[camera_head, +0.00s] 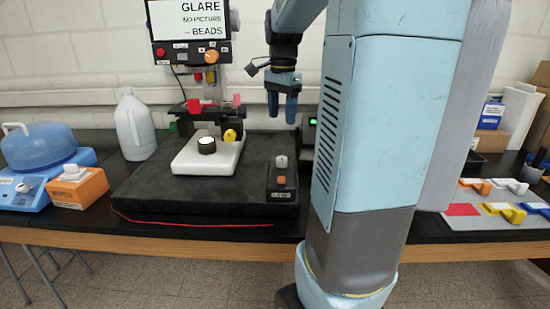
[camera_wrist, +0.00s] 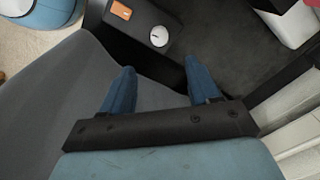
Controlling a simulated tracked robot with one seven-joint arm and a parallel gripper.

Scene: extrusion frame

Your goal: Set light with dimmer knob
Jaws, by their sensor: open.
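The dimmer is a small black box (camera_head: 283,196) on the black mat, with a light grey knob (camera_head: 281,161) at its back and an orange button (camera_head: 281,181) nearer the front. In the wrist view, the knob (camera_wrist: 159,36) shows as a white disc with a short dark mark, and the orange button (camera_wrist: 121,10) is up and left of it. My gripper (camera_head: 281,118) points down, open and empty, above the box and apart from it. Its two blue fingers also show in the wrist view (camera_wrist: 158,68). A screen (camera_head: 190,20) reads "GLARE NO PICTURE -- BEADS".
A microscope-like stand with a white base (camera_head: 190,165) and a bright white disc (camera_head: 206,145) stands left of the box. The screen panel has an orange knob (camera_head: 211,56). A white jug (camera_head: 133,125) is further left. Coloured parts lie on a board (camera_head: 485,226) at right.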

